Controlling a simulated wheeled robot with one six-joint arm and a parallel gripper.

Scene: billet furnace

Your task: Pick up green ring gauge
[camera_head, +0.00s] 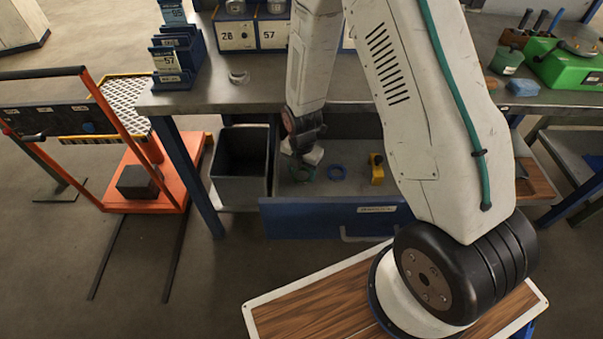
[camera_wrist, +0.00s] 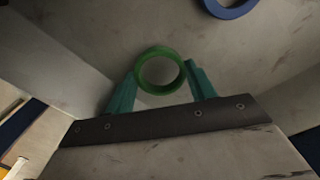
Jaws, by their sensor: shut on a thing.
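The green ring gauge (camera_wrist: 142,76) is between the two teal fingers of my gripper (camera_wrist: 160,85) in the wrist view. The fingers are shut on it from either side, and its round opening faces the camera. In the head view my gripper (camera_head: 307,158) reaches down into the open drawer (camera_head: 325,217). I cannot tell whether the ring still touches the drawer floor.
A yellow block (camera_head: 376,168) lies further right in the drawer. A dark open bin (camera_head: 241,163) stands left of the drawer. The workbench top (camera_head: 225,95) is above.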

